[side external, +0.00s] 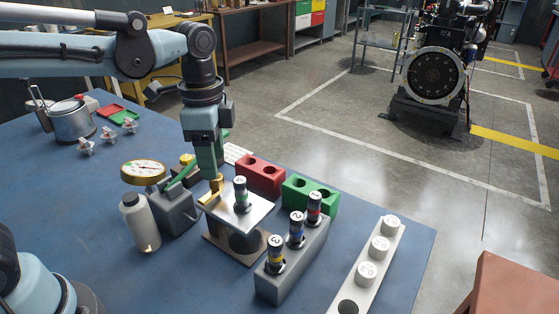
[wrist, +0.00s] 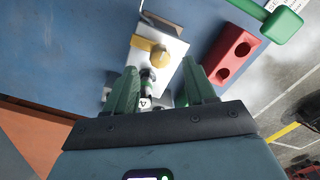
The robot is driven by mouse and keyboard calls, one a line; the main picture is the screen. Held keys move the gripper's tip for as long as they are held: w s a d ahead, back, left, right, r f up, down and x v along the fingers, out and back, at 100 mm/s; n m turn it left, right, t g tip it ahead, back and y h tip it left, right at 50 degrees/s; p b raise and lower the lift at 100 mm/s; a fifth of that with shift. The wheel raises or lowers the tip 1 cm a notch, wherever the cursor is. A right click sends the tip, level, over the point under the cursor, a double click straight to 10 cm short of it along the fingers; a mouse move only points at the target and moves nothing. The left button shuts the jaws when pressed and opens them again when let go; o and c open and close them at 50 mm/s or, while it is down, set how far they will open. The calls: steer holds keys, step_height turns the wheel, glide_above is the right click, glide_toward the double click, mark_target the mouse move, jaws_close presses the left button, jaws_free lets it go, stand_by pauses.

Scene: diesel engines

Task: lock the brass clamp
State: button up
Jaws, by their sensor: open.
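The brass clamp (side external: 212,191) is at the left edge of a bright metal plate (side external: 250,216) on a brown stand. In the wrist view the brass clamp (wrist: 155,51) shows as a round knob and arm over the plate, beyond my fingertips. A dark injector with a green band (side external: 240,194) stands upright on the stand; it also shows between my fingers in the wrist view (wrist: 148,84). My gripper (side external: 213,172) is just above the clamp, fingers pointing down. In the wrist view its green fingers (wrist: 161,80) are apart. Contact with the clamp cannot be told.
A pressure gauge (side external: 143,172), white bottle (side external: 139,223) and grey pump block with green lever (side external: 177,211) stand close left. Red (side external: 261,178) and green (side external: 321,200) blocks stand behind. A grey rack (side external: 297,264) with three injectors and a white rack (side external: 366,269) stand right.

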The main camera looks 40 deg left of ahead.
steer(key=shift+f, duration=1.9)
jaws_close()
